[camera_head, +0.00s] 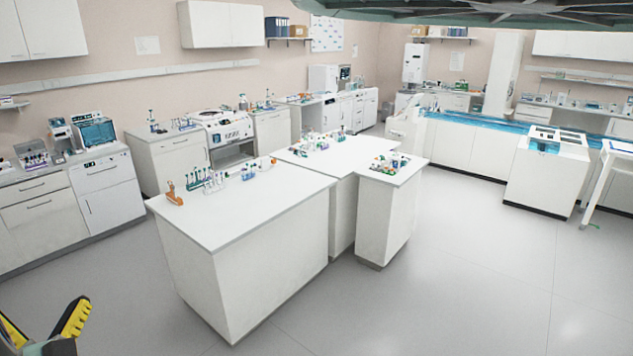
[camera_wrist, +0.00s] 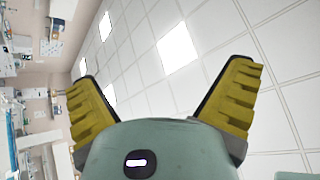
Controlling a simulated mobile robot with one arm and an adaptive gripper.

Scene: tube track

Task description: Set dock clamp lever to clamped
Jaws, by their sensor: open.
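My gripper (camera_head: 42,325) shows at the lower left corner of the head view, with its yellow ridged fingers spread and nothing between them. In the wrist view my gripper (camera_wrist: 167,85) is open and empty, with the ceiling behind its fingers. It is far from all the benches. I cannot make out a dock clamp lever in either view. A white cabinet unit (camera_head: 546,180) with dark openings and a blue front window stands beside the long blue-topped track (camera_head: 480,123) at the right; any lever there is too small to tell.
A white island (camera_head: 240,210) with tube racks and an orange item (camera_head: 174,193) stands mid-room. A smaller attached counter (camera_head: 388,205) carries more items. Benches with instruments line the walls. A white frame table (camera_head: 613,150) stands at the far right. The floor (camera_head: 470,280) right of the island is clear.

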